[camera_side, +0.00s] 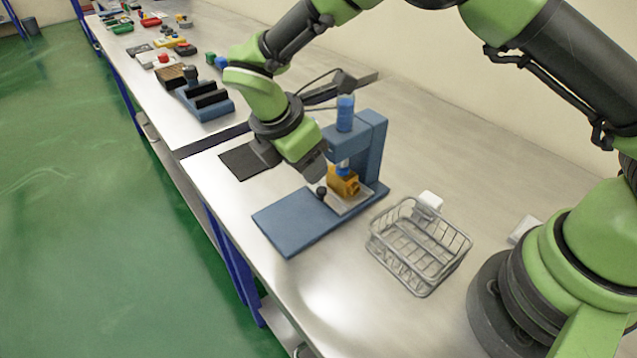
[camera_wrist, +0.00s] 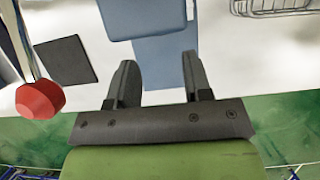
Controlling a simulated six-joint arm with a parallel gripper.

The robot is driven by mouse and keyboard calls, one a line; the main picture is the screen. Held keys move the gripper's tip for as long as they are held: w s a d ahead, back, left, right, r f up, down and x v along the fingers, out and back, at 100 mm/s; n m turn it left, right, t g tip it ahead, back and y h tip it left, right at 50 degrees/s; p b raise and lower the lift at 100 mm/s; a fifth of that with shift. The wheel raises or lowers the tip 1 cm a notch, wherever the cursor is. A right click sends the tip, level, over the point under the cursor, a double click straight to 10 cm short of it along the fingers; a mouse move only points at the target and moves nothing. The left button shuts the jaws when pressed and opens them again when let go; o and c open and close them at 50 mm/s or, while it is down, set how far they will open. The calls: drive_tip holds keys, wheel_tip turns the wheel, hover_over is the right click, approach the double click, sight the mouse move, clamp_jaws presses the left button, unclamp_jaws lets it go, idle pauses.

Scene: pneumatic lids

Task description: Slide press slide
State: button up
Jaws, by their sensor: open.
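The blue press (camera_side: 372,140) stands on the metal table, with a flat blue base (camera_side: 295,222) reaching toward the front edge. An orange block (camera_side: 343,182) sits under the press head on a pale slide plate (camera_side: 352,203). A black knob (camera_side: 321,192) stands at the plate's front end. My gripper (camera_side: 316,172) hangs above and close to the knob; contact cannot be told. In the wrist view its two fingers (camera_wrist: 159,62) are apart, with only the blue base (camera_wrist: 165,65) seen between them. The knob and block are not visible there.
A wire basket (camera_side: 418,245) stands right of the press; its edge shows in the wrist view (camera_wrist: 270,8). A black mat (camera_side: 243,162) lies left. A red knob on a metal rod (camera_wrist: 40,98) is at the wrist view's left. Another bench with several objects is behind.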

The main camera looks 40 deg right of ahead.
sight(320, 190)
drive_tip(key=x, duration=0.7)
drive_tip(key=shift+f, duration=0.25)
clamp_jaws()
